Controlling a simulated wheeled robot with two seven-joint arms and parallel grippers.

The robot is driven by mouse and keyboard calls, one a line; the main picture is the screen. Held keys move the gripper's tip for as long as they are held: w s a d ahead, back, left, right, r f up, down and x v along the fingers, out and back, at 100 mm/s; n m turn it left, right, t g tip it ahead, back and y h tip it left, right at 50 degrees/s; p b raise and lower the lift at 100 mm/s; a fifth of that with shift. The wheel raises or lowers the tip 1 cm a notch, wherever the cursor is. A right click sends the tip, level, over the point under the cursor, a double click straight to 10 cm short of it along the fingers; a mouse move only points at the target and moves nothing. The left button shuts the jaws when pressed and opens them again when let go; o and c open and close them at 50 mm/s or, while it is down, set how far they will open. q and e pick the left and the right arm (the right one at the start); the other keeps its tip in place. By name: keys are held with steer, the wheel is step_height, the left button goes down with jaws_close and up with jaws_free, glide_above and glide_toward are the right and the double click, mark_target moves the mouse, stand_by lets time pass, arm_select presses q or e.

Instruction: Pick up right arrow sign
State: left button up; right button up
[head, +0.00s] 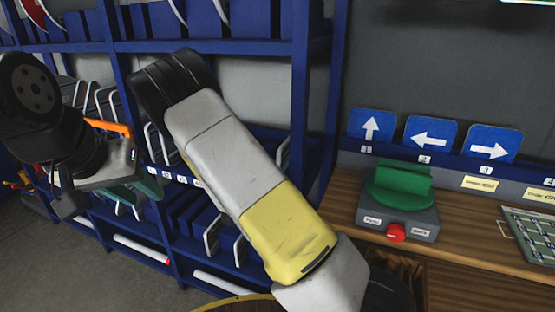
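The right arrow sign (492,143) is a blue plate with a white arrow pointing right. It stands upright in the rack above the wooden counter, at the right end of a row of three, over the label 3. The left arrow sign (431,133) and the up arrow sign (372,127) stand to its left. My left gripper (106,200) is at the far left, in front of the shelves and far from the signs. My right gripper is not in view.
A green-topped device with a red button (397,232) stands on the wooden counter (460,250) below the signs. A green panel (532,235) lies at the right edge. Blue shelving (315,100) fills the left and middle. My white-and-yellow arm link crosses the centre.

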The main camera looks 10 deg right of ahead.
mark_target(285, 160)
steer(key=x, duration=0.5)
steer(key=shift+d+f, duration=0.2)
steer(key=shift+f, duration=0.15)
steer(key=shift+c, duration=0.4)
jaws_close()
stand_by(0.6)
